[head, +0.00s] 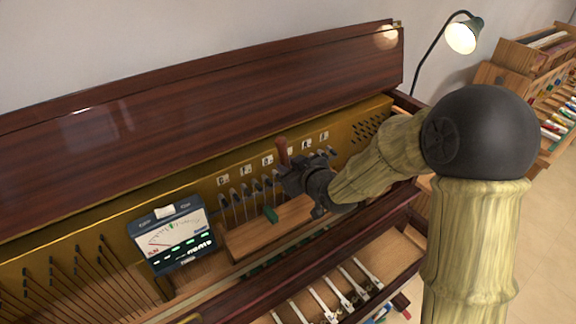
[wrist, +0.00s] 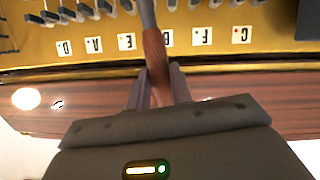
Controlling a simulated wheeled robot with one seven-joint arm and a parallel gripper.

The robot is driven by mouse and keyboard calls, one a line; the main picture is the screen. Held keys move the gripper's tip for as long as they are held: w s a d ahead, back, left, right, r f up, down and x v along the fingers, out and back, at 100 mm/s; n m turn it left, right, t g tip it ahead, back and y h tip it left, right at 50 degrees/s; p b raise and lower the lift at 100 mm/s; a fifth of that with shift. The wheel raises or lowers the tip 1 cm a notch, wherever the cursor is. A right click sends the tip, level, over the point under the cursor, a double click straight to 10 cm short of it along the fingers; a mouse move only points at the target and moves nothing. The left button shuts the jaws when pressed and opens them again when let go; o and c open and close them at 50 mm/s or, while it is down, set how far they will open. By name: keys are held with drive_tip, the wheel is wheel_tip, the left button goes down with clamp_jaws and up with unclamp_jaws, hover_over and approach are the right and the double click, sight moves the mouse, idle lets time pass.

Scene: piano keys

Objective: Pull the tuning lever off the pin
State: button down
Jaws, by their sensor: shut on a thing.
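The tuning lever has a reddish-brown wooden handle (head: 282,150), which stands up beside my gripper (head: 291,178) at the pin row. In the wrist view my gripper (wrist: 158,88) is shut on the wooden handle (wrist: 154,48), one finger on each side. The lever's grey metal shaft (wrist: 147,12) runs from the handle out of the top edge of that view. The tuning pins (head: 247,190) stand in a row on the brass-coloured plate (head: 206,190). The lever's far end is hidden, so I cannot tell whether it sits on a pin.
A tuning meter (head: 173,237) stands left of the pins. A green wedge (head: 271,215) lies just below the pin row. The raised wooden lid (head: 230,95) rises behind the plate. A lamp (head: 462,37) stands behind at the right, and a shelf (head: 512,55) is farther right.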

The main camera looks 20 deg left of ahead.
drive_tip(key=shift+s+d+b, duration=0.5)
drive_tip(key=shift+s+d, duration=1.35)
drive_tip(key=shift+d, duration=0.3)
drive_tip(key=shift+a, duration=0.1)
